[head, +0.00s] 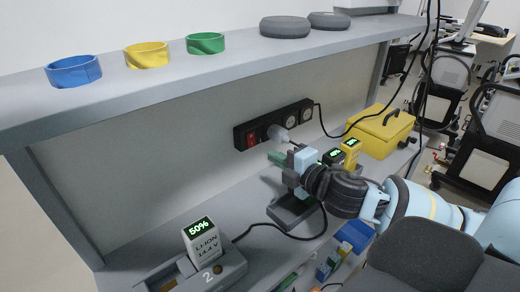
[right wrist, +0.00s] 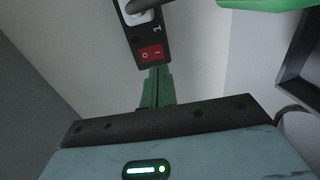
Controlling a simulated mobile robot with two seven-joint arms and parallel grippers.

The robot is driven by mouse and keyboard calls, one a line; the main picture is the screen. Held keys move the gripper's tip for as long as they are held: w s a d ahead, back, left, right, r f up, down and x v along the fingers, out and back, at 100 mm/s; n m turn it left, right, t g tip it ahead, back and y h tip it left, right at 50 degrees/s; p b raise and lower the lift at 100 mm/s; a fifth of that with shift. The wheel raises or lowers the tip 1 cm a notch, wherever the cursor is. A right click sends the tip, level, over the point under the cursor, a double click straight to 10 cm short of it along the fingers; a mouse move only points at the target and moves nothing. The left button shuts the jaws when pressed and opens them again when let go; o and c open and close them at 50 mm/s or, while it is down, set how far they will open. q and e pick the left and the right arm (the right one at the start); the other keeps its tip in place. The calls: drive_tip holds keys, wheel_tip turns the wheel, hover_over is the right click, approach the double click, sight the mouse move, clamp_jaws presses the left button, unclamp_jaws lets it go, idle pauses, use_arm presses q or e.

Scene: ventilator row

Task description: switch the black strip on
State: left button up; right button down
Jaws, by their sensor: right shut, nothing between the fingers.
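The black power strip (head: 262,127) is fixed to the back wall under the shelf. Its red rocker switch (head: 252,141) is at the left end. In the right wrist view the strip (right wrist: 134,38) runs down to the red switch (right wrist: 151,53), marked O and I; I cannot tell whether it is lit. My right gripper (head: 275,157) has green fingers, shut and empty, in front of the wall near the switch. In the right wrist view its fingertips (right wrist: 157,70) show just below the switch; contact is unclear. My left gripper is out of view.
A pale plug (head: 278,133) sits in the strip. A charger holds a battery reading 50% (head: 200,232); another charger (head: 292,212) stands under my right gripper. A yellow case (head: 378,132) is at right. The shelf (head: 230,62) overhangs the strip.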

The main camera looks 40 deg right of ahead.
sight(253, 146)
drive_tip(key=shift+w+a+f, duration=0.15)
drive_tip(key=shift+w+f, duration=0.05)
drive_tip(key=shift+w, duration=1.4)
drive_tip(key=shift+w+a+f, duration=0.1)
drive_tip(key=shift+w+f, duration=0.05)
drive_tip(key=shift+w, duration=1.45)
drive_tip(key=shift+w+f, duration=0.1)
drive_tip(key=shift+w, duration=0.1)
